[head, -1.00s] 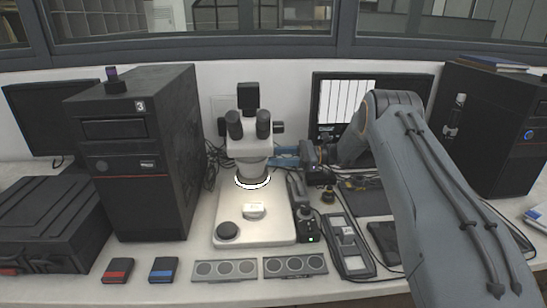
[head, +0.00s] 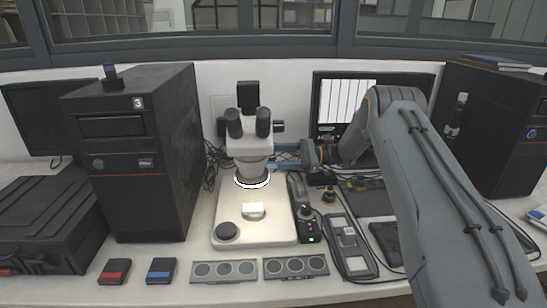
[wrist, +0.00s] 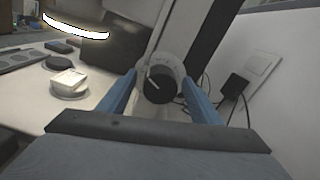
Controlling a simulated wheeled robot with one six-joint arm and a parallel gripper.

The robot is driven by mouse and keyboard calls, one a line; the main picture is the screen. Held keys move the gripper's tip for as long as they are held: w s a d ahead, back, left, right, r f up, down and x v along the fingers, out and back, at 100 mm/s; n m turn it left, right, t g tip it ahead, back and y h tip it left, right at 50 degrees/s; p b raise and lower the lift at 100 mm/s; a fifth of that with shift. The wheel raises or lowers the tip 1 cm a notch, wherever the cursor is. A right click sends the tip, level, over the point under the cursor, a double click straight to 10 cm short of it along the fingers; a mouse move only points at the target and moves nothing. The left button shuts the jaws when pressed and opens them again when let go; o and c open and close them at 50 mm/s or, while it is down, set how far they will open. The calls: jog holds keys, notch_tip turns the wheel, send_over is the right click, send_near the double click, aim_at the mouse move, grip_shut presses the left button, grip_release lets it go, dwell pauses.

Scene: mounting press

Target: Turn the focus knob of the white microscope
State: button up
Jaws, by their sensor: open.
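The white microscope (head: 247,146) stands on its pale base in the head view, with black eyepieces and a lit ring. In the wrist view, a round black focus knob (wrist: 160,86) with a white pointer line sits on a pale collar on the microscope's column. My gripper (wrist: 158,81) is open, with one blue finger on each side of the knob. I cannot tell whether the fingers touch it. In the head view, the blue fingers reach in from the right beside the microscope's column, and the knob between them is not clearly visible there.
A black computer tower (head: 137,150) stands left of the microscope. A monitor (head: 347,104) is behind my arm, and a second tower (head: 495,125) is at right. A small dark device with a green light (head: 310,226) stands beside the base. A wall socket (wrist: 262,67) is behind the column.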

jog(key=d+b, duration=0.3)
jog(key=d, duration=0.4)
jog(key=shift+d, duration=0.35)
jog(key=shift+s, duration=0.1)
dwell(1.2)
